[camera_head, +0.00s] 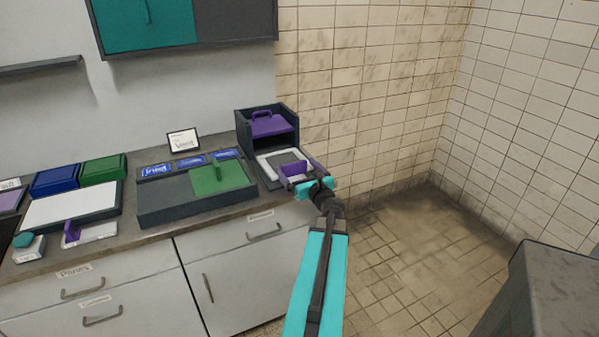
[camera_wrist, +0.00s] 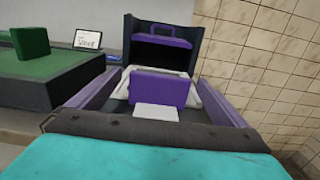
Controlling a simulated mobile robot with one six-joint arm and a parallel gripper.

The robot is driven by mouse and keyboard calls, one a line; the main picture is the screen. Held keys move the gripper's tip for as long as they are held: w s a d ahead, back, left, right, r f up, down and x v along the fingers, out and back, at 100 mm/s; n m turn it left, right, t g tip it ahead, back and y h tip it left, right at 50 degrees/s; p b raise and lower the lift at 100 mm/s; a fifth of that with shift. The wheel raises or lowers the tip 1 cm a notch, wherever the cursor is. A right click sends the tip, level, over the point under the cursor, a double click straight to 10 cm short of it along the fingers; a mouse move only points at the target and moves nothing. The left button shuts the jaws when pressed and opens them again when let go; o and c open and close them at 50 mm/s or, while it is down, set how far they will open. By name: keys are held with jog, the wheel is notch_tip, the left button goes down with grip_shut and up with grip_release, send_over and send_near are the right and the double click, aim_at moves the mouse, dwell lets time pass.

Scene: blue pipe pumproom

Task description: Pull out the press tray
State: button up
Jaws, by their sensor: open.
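The press (camera_head: 268,145) is a dark box at the right end of the counter, with a purple handled plate (camera_head: 270,124) in its upper part. It also shows in the wrist view (camera_wrist: 190,25). The press tray (camera_head: 265,160), white-rimmed with a grey middle, lies on the dark base in front of the opening. Its purple front handle (camera_head: 294,169) faces me and shows upright in the wrist view (camera_wrist: 160,87). My gripper (camera_head: 300,172) is open at the handle, its purple fingers spread to the left and right of it. Contact is not visible. The tray's rear is partly hidden.
A tiled wall (camera_head: 360,100) is behind and right. The floor (camera_head: 405,235) right of the counter is clear.

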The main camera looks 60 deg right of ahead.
jog(key=shift+s, duration=0.1)
jog(key=shift+b+v, duration=0.5)
jog(key=shift+v, duration=2.1)
jog(key=shift+s+a+r+p, duration=0.15)
jog(key=shift+p, duration=0.85)
jog(key=s+p, duration=0.1)
jog(key=p, duration=0.3)
jog(key=shift+a, duration=0.25)
jog(key=s+a+p, duration=0.1)
jog(key=p, duration=0.4)
jog(key=shift+p, duration=0.3)
jog(key=shift+p+v, duration=2.7)
jog(key=shift+v, duration=0.05)
